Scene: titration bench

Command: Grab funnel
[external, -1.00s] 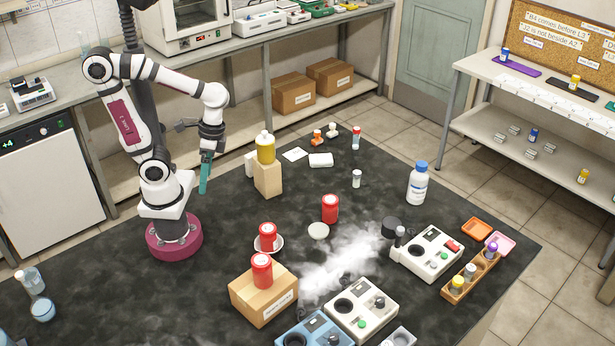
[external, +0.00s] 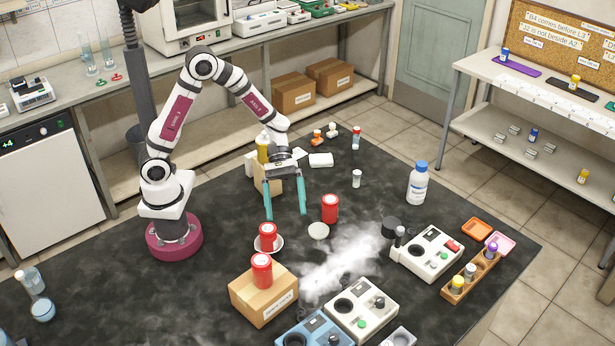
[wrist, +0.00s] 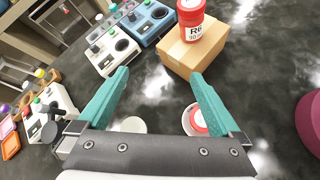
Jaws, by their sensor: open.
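I cannot pick out a funnel with certainty in either view. My gripper (external: 285,214) is open and empty, its two teal fingers pointing down above the black table. In the wrist view my gripper (wrist: 160,74) has bare table between its fingers. A small pale round disc (external: 318,231) lies on the table just right of and in front of the fingers; it also shows in the wrist view (wrist: 133,125). I cannot tell what it is. Clear bluish glassware (external: 42,310) stands at the table's left edge.
A red jar (external: 330,208) stands right of my gripper. Another red jar (external: 267,238) is on a saucer, and a third (external: 262,270) stands on a cardboard box (external: 264,300). White vapour (external: 345,262) drifts right of the box.

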